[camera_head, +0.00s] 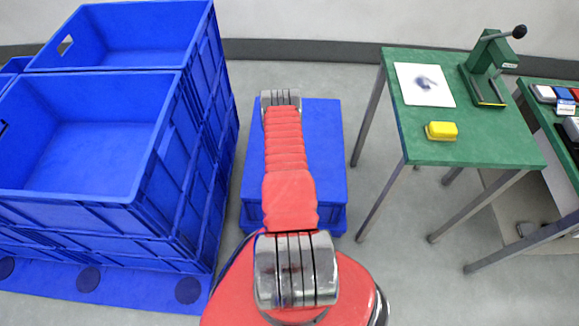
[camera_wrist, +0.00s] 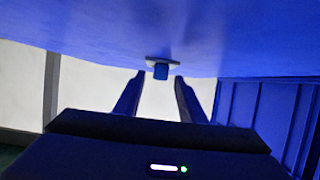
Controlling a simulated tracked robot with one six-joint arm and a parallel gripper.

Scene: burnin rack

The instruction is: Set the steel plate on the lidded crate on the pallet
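A blue closed crate (camera_head: 330,150) stands on the floor under my arm; a lower blue edge (camera_head: 335,222) shows below it, and I cannot tell if that is the pallet. The wrist view seems upside down, with the blue top surface (camera_wrist: 80,35) across its upper part. A small pale grey plate with a blue-looking block on it (camera_wrist: 160,67) appears to rest on that surface. My gripper (camera_wrist: 160,76) is open, its two fingers apart with the plate in line between their tips; no contact shows. In the head view my arm hides the plate and fingertips.
Tall stacked blue open crates (camera_head: 95,150) stand close on the left; ribbed crate walls (camera_wrist: 265,110) show in the wrist view. A green table (camera_head: 470,130) on the right holds a press (camera_head: 488,70), a white sheet (camera_head: 424,85) and a yellow block (camera_head: 441,130). Floor between is clear.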

